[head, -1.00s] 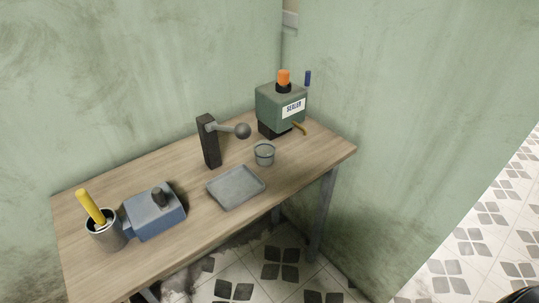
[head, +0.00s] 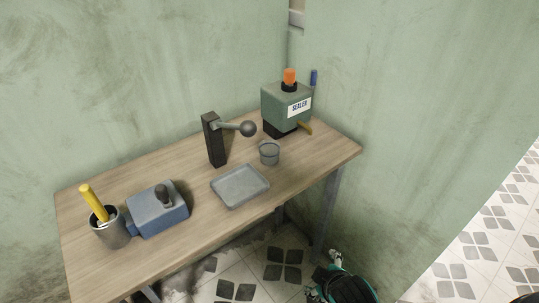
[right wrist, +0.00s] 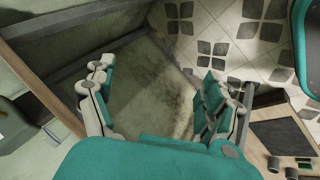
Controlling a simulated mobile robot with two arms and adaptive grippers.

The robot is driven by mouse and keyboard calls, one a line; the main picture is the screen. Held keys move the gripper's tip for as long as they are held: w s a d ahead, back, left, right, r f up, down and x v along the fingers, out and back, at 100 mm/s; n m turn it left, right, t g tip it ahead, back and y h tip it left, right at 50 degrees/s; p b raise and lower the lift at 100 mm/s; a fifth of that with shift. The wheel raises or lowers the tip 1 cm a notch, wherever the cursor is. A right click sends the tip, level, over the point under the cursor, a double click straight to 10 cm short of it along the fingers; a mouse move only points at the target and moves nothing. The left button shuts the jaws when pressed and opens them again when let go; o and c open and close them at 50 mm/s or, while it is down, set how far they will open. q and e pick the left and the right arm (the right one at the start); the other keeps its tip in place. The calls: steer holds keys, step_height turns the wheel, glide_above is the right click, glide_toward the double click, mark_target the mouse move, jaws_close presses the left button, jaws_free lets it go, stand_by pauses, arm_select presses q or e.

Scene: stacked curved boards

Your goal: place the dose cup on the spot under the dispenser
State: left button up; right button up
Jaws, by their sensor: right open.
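The dose cup, a small grey cup (head: 269,153), stands upright on the wooden table, in front of the dispenser. The dispenser is a green box labelled SEALER (head: 286,106) with an orange top and a brass spout (head: 305,128) at the table's back right corner. I cannot make out a marked spot under the spout. My right gripper (head: 322,275) is at the bottom of the head view, beyond the table's front edge and well away from the cup. In the right wrist view it is open (right wrist: 152,78), with nothing between its fingers. My left gripper is not in view.
A grey tray (head: 240,200) lies left of the cup. A black post with a ball-ended lever (head: 214,143) stands behind the tray. A blue box (head: 160,218) and a grey pot with a yellow handle (head: 110,230) are at the left. Green walls close the back and right.

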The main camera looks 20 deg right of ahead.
steer(key=w+d+r+n+t+h, duration=0.1)
steer(key=w+r+n+t+h, duration=0.1)
steer(key=w+r+n+t, duration=0.65)
steer(key=n+t+y, duration=0.3)
steer(key=n, duration=1.6)
glide_toward(269, 146)
steer(key=shift+m+g, duration=0.25)
steer(key=w, duration=0.2)
steer(key=w+r, duration=0.1)
steer(key=w, duration=0.2)
steer(key=w+r, duration=0.1)
steer(key=w, duration=0.1)
steer(key=shift+w+a+r, duration=0.2)
steer(key=shift+w, duration=0.1)
steer(key=shift+c, duration=0.4)
steer(key=c, duration=1.1)
